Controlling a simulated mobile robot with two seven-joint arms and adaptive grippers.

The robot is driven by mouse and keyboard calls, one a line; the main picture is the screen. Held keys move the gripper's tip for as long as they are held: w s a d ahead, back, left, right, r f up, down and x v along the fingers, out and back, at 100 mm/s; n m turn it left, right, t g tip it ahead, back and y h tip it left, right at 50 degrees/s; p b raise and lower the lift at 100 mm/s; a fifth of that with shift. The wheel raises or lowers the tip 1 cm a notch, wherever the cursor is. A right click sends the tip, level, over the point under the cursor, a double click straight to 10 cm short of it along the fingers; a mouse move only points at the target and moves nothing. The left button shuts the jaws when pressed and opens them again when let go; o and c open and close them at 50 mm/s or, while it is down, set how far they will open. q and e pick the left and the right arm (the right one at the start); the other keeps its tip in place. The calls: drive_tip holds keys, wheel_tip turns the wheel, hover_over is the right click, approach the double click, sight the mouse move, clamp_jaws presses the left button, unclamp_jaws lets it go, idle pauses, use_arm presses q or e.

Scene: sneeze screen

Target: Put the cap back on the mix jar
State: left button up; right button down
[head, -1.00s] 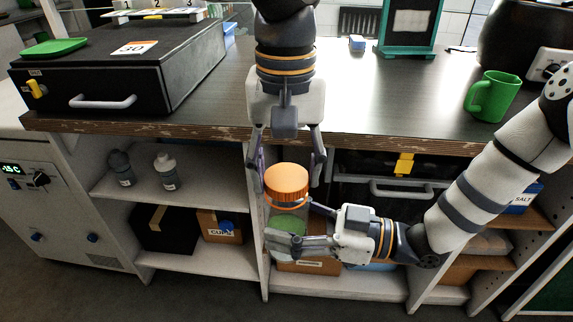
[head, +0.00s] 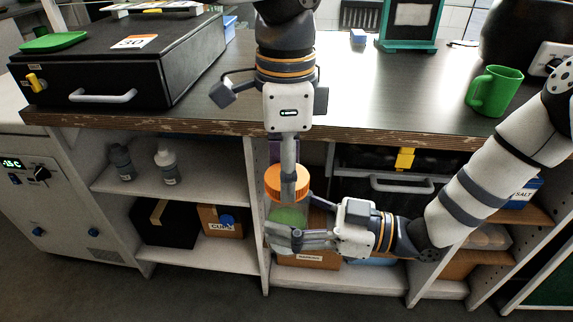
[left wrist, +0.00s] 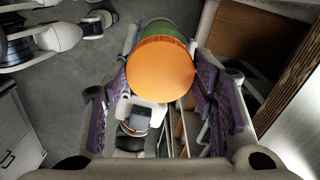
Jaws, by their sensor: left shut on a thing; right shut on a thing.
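The mix jar (head: 287,216) is clear with green contents and stands upright in front of the shelves below the counter edge. The orange cap (head: 286,174) is on top of the jar, and in the left wrist view the cap (left wrist: 160,70) hides most of the jar. My left gripper (head: 289,184) comes from above and is shut on the cap, with purple pads on either side of it in the left wrist view. My right gripper (head: 297,222) comes from the right and is shut around the jar's body. The cap's lower edge is partly hidden, so I cannot tell how tightly it sits.
The wooden counter (head: 340,95) runs behind the jar, its chipped front edge close to my left gripper. A black case (head: 125,75) and a green mug (head: 494,91) stand on it. Two bottles (head: 166,167) and boxes fill the shelves below. The floor in front is clear.

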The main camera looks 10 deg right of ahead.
use_arm(q)
drive_tip(key=m, duration=0.7)
drive_tip(key=shift+w+m, duration=0.1)
drive_tip(key=shift+m, duration=0.3)
drive_tip(key=m, duration=1)
drive_tip(key=shift+d+m, duration=0.1)
drive_tip(key=shift+m, duration=0.3)
drive_tip(key=o, duration=0.8)
drive_tip(key=shift+o, duration=0.2)
drive_tip(key=shift+r, duration=0.1)
wheel_tip(320, 180, up, 12)
